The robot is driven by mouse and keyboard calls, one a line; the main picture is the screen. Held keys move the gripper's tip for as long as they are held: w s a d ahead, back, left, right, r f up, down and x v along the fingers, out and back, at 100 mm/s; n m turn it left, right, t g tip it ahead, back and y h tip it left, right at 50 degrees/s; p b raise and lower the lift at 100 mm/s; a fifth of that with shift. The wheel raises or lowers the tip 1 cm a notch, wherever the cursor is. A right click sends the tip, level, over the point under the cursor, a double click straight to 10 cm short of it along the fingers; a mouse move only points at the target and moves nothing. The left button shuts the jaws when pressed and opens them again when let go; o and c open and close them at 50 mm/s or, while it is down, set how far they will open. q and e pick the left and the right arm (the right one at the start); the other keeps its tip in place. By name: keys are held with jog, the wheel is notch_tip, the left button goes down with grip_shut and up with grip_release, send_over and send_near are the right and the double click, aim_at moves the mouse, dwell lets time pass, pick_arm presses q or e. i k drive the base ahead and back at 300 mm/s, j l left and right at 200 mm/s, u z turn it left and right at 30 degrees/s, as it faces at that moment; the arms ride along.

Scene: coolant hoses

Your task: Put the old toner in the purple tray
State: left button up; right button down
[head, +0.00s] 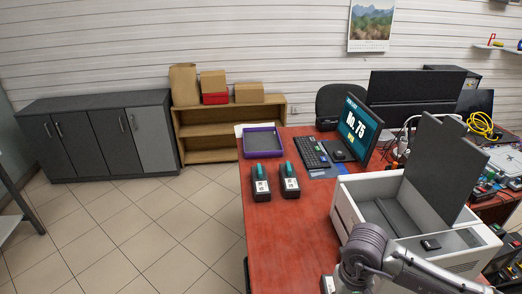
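The purple tray (264,156) lies near the far left corner of the red table and looks empty. Two black cartridges with teal tops and white labels stand side by side in front of it: a left one (261,187) and a right one (290,184). I cannot tell from their labels which is old. A white printer (345,205) with its dark lid raised stands at the right; its open inside is partly visible. My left gripper is not in view.
A keyboard (310,152) and a monitor (359,128) stand right of the tray. The red tabletop (285,235) is clear in front of the cartridges. Electronics clutter the far right.

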aim_at(262, 142)
jog(key=i+j+z, duration=0.1)
jog(key=j, duration=1.4)
jog(key=i+j+z, duration=0.2)
jog(key=i+j, duration=1.1)
jog(key=i, duration=0.45)
jog(key=i+j+z, duration=0.15)
jog(key=i, duration=0.35)
jog(key=i+j, duration=0.1)
jog(key=i, duration=0.45)
jog(key=l+z, duration=0.05)
